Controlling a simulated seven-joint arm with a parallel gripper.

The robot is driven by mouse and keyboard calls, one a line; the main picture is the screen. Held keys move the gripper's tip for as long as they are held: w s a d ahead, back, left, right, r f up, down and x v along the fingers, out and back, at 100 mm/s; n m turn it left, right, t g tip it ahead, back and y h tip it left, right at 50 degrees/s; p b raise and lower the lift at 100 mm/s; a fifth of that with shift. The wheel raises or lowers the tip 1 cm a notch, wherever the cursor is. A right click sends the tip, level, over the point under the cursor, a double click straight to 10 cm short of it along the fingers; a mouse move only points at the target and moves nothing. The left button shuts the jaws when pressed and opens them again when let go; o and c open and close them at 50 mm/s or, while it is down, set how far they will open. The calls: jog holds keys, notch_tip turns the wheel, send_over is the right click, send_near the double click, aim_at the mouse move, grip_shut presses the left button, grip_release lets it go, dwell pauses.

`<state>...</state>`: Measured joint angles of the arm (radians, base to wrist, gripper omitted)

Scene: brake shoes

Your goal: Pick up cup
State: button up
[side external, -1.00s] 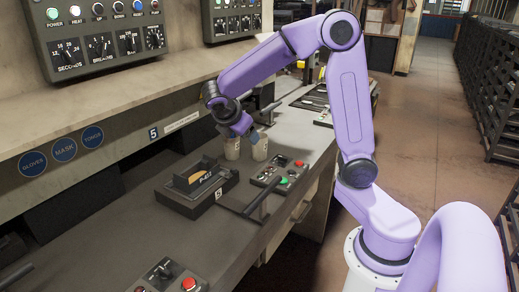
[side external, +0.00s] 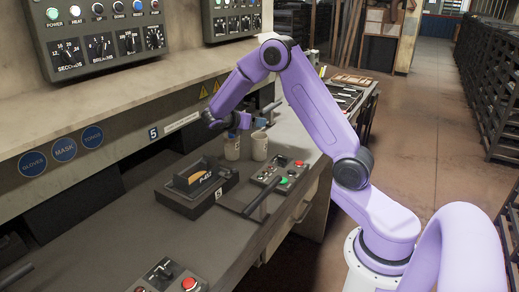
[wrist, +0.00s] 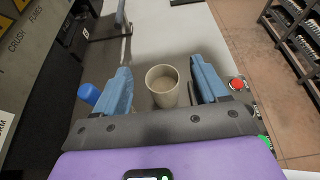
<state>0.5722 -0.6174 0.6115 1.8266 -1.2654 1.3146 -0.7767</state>
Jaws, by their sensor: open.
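A pale beige cup (wrist: 162,88) with a grey-brown inside stands upright on the bench, seen from above between my fingers in the wrist view. It also shows as the right one of two pale upright vessels in the side view (side external: 259,148). My gripper (wrist: 161,90) is open, with a blue finger to each side of the cup in the picture and a gap on both sides. In the side view my gripper (side external: 252,121) is above the vessels and holds nothing. The left vessel (side external: 232,149) stands close beside the cup.
A blue rounded object (wrist: 88,93) lies just left of my left finger. A dark fixture (side external: 196,188) and a button panel (side external: 279,176) sit nearer on the bench. The press face rises at left; the bench drops to the aisle at right.

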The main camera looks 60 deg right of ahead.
send_near(261, 141)
jog(key=d+f, duration=0.1)
jog(key=f, duration=0.1)
jog(key=w+d+f, duration=0.1)
jog(key=d+f, duration=0.2)
jog(key=d, duration=0.1)
jog(key=shift+w+d+f, duration=0.2)
jog(key=shift+w+f, duration=0.1)
jog(key=shift+f, duration=0.1)
jog(key=shift+x, duration=3.7)
jog(key=shift+w, duration=0.15)
jog(key=c, duration=0.8)
jog(key=shift+r, duration=0.2)
jog(key=shift+r, duration=1.3)
jog(key=shift+c, duration=0.2)
jog(key=s+a+r, duration=0.7)
jog(key=s+r, duration=0.3)
jog(key=s, duration=0.1)
jog(key=shift+s+a, duration=0.2)
jog(key=shift+s, duration=0.2)
